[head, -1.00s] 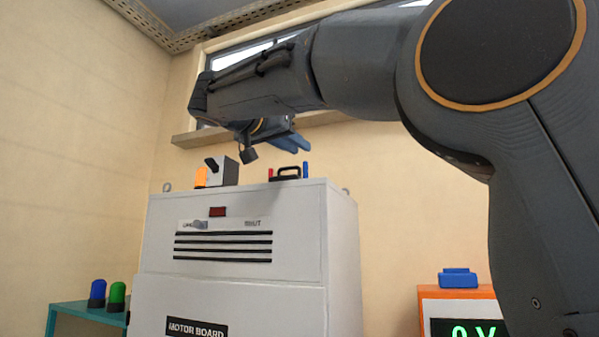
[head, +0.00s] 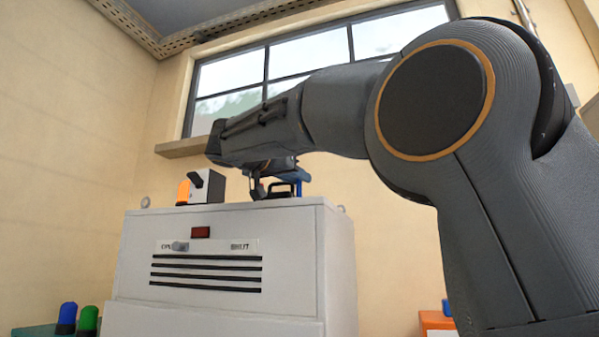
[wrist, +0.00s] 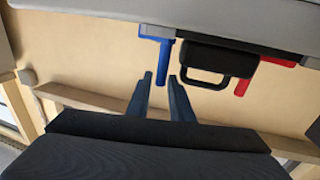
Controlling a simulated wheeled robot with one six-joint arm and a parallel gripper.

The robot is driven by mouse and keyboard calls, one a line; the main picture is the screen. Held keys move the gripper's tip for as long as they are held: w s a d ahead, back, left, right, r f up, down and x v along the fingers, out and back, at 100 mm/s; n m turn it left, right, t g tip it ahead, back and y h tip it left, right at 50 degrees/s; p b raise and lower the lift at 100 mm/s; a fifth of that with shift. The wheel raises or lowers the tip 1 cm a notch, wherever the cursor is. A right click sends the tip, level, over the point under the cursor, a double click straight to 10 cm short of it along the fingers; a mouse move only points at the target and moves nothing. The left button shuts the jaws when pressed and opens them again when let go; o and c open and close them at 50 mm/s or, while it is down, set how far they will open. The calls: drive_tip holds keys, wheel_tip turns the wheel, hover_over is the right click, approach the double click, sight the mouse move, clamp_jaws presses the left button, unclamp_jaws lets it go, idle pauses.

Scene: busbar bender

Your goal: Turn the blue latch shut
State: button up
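The blue latch (wrist: 164,55) shows in the wrist view, with a flat bar and a straight lever, to the left of a black handle (wrist: 208,80). A red latch (wrist: 244,85) is on the handle's other side. My gripper (wrist: 160,76) is open, with its two blue-grey fingers apart. The end of the blue lever appears between the fingertips; I cannot tell whether they touch it. In the head view my gripper is low over the cabinet top by the black handle (head: 281,187), and blue latch and fingers blend together there. The red latch is hidden in that view.
The handle and latches are atop a grey cabinet (head: 205,225) with a red indicator and dark slots. A grey box with an orange part (head: 184,191) stands left on its top. Blue and green lamps (head: 87,318) are lower left. A window is behind my arm.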

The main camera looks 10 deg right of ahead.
drive_tip(key=shift+w+d, duration=0.4)
clamp_jaws()
drive_tip(key=shift+w+f+m+g+h+b, duration=0.1)
drive_tip(key=shift+w+m+g+h+b, duration=0.3)
drive_tip(key=shift+m+g+h, duration=0.4)
drive_tip(key=shift+w+r+m+g+h+p, duration=0.1)
drive_tip(key=shift+w+m+g+h+p, duration=0.1)
drive_tip(key=shift+m+g+h+p, duration=0.35)
drive_tip(key=shift+w+r+m+g+h, duration=0.15)
drive_tip(key=shift+m+g, duration=0.2)
drive_tip(key=shift+g, duration=0.5)
drive_tip(key=shift+d+m+g+h, duration=0.15)
drive_tip(key=shift+m+g+h, duration=0.15)
drive_tip(key=shift+g, duration=0.1)
drive_tip(key=shift+f, duration=0.1)
